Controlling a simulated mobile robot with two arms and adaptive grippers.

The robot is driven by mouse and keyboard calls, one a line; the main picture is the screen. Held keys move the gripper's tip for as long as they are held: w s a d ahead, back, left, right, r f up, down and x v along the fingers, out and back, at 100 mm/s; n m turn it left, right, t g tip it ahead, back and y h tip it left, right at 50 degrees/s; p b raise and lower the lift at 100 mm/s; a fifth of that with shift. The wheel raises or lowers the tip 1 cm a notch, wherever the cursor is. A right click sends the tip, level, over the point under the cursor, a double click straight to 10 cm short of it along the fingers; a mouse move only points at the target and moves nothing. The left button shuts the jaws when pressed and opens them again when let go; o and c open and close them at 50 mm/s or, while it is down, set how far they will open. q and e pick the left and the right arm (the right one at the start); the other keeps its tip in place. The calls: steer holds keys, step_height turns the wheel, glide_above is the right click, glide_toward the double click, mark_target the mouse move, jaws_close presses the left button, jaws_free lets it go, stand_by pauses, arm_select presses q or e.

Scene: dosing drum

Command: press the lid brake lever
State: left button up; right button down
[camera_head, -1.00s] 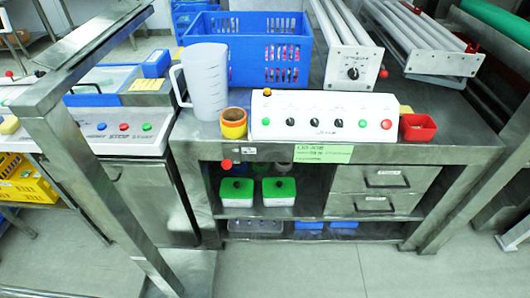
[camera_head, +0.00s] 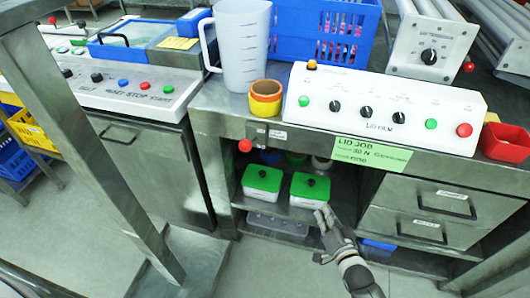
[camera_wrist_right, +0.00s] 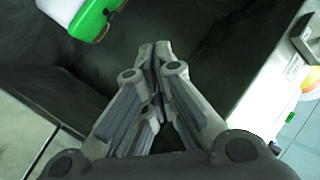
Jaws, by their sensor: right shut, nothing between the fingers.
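A red ball knob (camera_head: 245,146), which looks like the end of the brake lever, sticks out at the front edge of the steel bench, at its left end. A small light plate (camera_head: 277,134) is beside it. The lever's arm is hard to make out. My right gripper (camera_head: 325,217) is shut and empty, low in front of the bench's open shelf, to the right of and below the knob. It also shows shut in the right wrist view (camera_wrist_right: 157,50), where I cannot make out the knob. My left gripper is not in view.
Two white boxes with green lids, left (camera_head: 262,182) and right (camera_head: 310,188), stand on the shelf. Drawers (camera_head: 420,213) are on the right. A control panel (camera_head: 385,112), a yellow-red cup (camera_head: 265,97) and a jug (camera_head: 243,45) stand on top. A steel post (camera_head: 85,150) rises at left.

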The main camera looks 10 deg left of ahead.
mark_target(250, 142)
arm_select(q)
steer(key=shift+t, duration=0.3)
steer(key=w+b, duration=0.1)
steer(key=b, duration=0.1)
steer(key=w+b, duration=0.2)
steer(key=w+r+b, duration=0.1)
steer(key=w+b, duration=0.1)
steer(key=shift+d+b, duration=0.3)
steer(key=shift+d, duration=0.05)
arm_select(e)
steer(key=a+r+t+y, duration=0.1)
steer(key=a+r+y, duration=0.4)
steer(key=r, duration=0.6)
steer(key=s+a+r+y, duration=0.1)
steer(key=a+r+y, duration=0.4)
steer(key=r, duration=0.7)
steer(key=shift+s+a+t, duration=0.3)
steer(key=shift+a+t, duration=0.1)
steer(key=x, duration=1)
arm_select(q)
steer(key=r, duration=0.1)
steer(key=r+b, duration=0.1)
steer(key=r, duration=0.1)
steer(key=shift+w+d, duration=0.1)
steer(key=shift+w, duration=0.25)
arm_select(e)
steer(key=s+a+f, duration=0.2)
steer(key=shift+s+f, duration=0.1)
steer(key=shift+s, duration=0.3)
